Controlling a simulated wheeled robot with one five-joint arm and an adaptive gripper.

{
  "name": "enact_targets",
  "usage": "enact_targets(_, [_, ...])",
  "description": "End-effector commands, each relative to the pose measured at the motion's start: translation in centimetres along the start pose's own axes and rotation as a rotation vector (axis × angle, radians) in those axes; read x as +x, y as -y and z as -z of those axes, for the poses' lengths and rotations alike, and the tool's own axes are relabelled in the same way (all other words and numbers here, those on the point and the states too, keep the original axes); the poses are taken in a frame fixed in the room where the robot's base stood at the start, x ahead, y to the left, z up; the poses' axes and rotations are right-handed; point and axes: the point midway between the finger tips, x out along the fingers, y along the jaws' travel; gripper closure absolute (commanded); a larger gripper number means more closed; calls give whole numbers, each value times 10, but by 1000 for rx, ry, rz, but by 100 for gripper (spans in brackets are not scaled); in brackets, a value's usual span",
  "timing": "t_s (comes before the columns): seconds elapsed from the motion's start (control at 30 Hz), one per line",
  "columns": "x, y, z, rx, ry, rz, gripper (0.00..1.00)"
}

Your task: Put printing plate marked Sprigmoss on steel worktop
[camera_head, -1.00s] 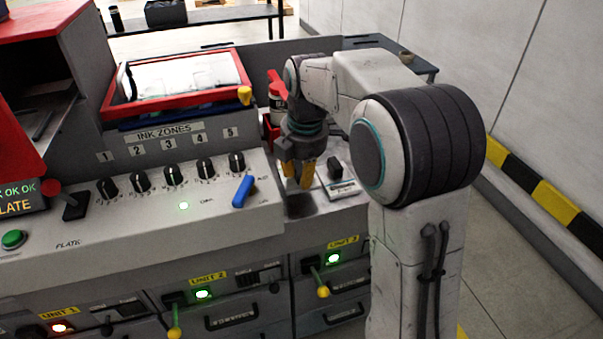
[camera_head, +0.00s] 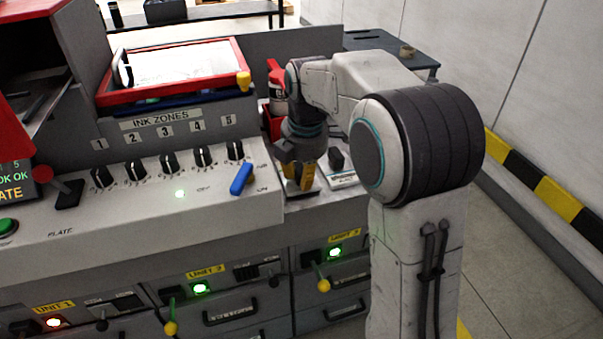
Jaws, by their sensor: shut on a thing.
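My gripper (camera_head: 300,182) points down over the grey ledge at the right end of the console. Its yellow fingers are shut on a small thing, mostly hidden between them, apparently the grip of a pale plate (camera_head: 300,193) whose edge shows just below. A second pale plate with a black grip (camera_head: 336,160) lies just to the right, partly behind my arm. The lettering on both plates is too small to read, so I cannot tell which is marked Sprigmoss. A dark blue-grey table (camera_head: 372,43) stands behind my arm; I cannot tell whether it is the steel worktop.
The console with ink-zone knobs (camera_head: 168,161) and a blue lever (camera_head: 241,179) is left of my gripper. A red extinguisher-like bottle (camera_head: 277,80) stands close behind it. A roll (camera_head: 407,51) sits on the back table. A wall with a striped kerb (camera_head: 555,198) bounds the right.

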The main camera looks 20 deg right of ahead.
Motion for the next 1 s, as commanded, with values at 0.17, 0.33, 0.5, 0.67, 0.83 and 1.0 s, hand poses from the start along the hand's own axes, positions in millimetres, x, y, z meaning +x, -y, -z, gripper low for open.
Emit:
enact_targets(0.17, [0,0,0,0,0,-2,100])
enact_targets(0.33, [1,0,0,0,0,-2,100])
enact_targets(0.5, [3,0,0,0,0,-2,100])
enact_targets(0.67, [5,1,0,0,0,-1,100])
enact_targets(0.83, [5,1,0,0,0,-1,62])
enact_targets(1.0, [5,1,0,0,0,-1,50])
